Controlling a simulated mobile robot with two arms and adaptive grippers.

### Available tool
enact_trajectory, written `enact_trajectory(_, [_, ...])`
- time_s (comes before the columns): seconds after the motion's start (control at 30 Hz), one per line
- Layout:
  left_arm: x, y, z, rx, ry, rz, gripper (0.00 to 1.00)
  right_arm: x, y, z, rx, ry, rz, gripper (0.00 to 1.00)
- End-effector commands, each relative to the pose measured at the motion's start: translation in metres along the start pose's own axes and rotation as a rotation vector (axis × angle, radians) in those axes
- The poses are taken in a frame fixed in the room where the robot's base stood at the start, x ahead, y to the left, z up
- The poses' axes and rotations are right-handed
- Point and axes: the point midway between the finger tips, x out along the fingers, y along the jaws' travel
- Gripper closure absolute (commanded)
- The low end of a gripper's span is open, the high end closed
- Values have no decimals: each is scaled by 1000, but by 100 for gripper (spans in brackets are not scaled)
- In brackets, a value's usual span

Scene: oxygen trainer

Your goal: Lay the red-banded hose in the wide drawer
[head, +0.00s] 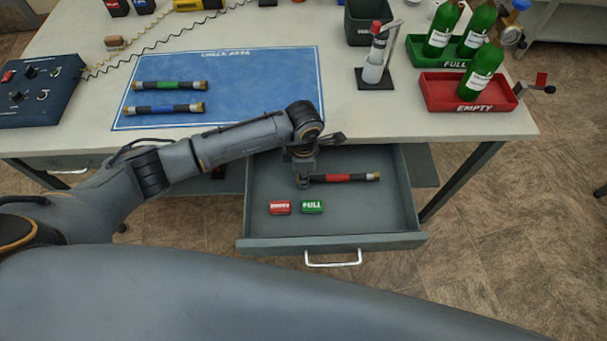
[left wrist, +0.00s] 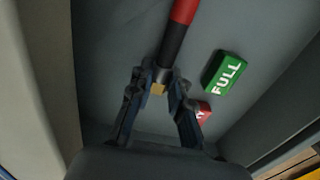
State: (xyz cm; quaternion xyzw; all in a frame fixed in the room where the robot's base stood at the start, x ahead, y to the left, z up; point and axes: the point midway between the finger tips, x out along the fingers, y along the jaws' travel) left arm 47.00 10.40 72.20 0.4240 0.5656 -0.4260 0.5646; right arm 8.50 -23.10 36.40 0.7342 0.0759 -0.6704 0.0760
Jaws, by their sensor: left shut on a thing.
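The red-banded hose (head: 342,177) is a short black tube with a red band and metal ends. It is inside the open wide drawer (head: 333,243), over the drawer floor. My left gripper (head: 304,180) is shut on its left end. In the left wrist view the left gripper (left wrist: 158,95) has its fingers around the brass end of the red-banded hose (left wrist: 172,45). I cannot tell whether the hose touches the drawer floor. My right gripper is in neither view.
A red tag (head: 279,208) and a green FULL tag (head: 312,207) lie in the drawer. Green-banded (head: 169,85) and blue-banded (head: 163,109) hoses lie on the blue check-area mat (head: 250,75). A red EMPTY tray (head: 440,100) stands at the table's right. The drawer's right side is clear.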

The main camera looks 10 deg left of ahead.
Motion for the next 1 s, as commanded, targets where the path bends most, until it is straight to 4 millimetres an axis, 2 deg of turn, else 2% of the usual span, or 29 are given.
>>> enact_trajectory(0.1, [7,0,0,1,-2,1,100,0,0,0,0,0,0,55])
enact_trajectory(0.33, [7,0,0,1,-3,2,100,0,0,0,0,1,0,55])
enact_trajectory(0.83, [23,-3,-1,1,1,-4,100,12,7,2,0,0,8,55])
enact_trajectory(0.87, [24,-3,-1,1,2,-6,77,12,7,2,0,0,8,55])
enact_trajectory(0.93, [25,-3,-1,1,3,-6,63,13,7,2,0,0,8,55])
enact_trajectory(0.97, [25,-3,-1,1,3,-6,59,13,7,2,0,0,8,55])
enact_trajectory(1.0, [25,-3,-2,1,3,-7,59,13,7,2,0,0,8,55])
